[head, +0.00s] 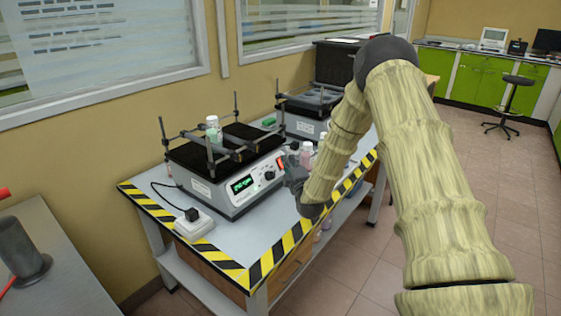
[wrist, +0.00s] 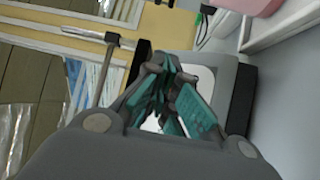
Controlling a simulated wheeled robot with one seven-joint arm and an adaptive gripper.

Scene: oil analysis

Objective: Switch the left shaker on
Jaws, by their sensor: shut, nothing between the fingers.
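The left shaker (head: 228,192) stands on the bench, with a black platform, a clamp frame and a small bottle (head: 212,128) on top. Its green display (head: 242,184) is lit, and its digits are too small to read surely. A red switch (head: 281,163) sits at the right end of its front panel. My gripper (head: 291,168) is shut and empty, right by that end of the panel; I cannot tell whether it touches the switch. In the wrist view my teal-padded fingers (wrist: 170,105) are together before a grey housing (wrist: 232,95); the switch is not visible there.
A second shaker (head: 305,124) stands farther back on the bench. A pink bottle (head: 305,152) stands between the shakers, close to my gripper. A white power strip (head: 195,224) lies at the front left. Yellow-black tape (head: 262,268) marks the bench edge (head: 215,258).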

